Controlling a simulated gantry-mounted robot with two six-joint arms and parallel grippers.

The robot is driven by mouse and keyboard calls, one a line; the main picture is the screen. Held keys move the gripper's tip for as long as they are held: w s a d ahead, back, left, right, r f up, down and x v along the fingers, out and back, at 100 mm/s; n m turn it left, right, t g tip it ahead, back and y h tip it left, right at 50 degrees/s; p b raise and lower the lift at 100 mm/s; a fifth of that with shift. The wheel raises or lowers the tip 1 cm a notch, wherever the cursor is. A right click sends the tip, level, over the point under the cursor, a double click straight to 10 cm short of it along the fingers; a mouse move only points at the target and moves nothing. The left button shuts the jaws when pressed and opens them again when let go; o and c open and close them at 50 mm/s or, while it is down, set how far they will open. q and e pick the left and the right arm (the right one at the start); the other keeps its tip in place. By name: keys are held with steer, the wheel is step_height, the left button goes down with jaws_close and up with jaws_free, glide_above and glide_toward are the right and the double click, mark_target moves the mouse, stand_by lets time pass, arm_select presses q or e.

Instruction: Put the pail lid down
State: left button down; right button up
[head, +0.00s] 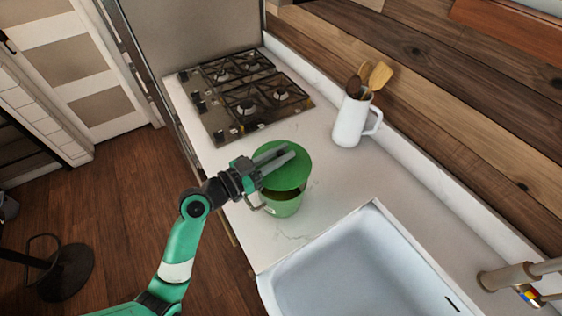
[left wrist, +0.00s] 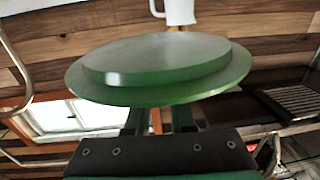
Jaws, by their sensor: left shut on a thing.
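The pail lid (head: 294,174) is a flat green disc. My left gripper (head: 284,154) is shut on it, with the grey fingers lying across its top side in the head view. The green pail (head: 284,206) stands on the white counter just below the lid, which overlaps its far part in the picture. The pail's dark opening shows under the near edge of the lid, so the lid is not seated flat on it. In the left wrist view the lid (left wrist: 160,72) fills the middle, with a raised round step on its face. My right gripper is not in view.
A white sink (head: 350,270) lies to the near right of the pail. A black gas hob (head: 245,95) is behind it at the left. A white jug (head: 351,122) with wooden utensils stands near the wall. Bare counter (head: 340,185) lies right of the pail.

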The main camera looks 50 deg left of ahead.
mark_target(281, 153)
arm_select(q)
step_height(281, 153, up, 4)
steer(key=shift+f, duration=0.25)
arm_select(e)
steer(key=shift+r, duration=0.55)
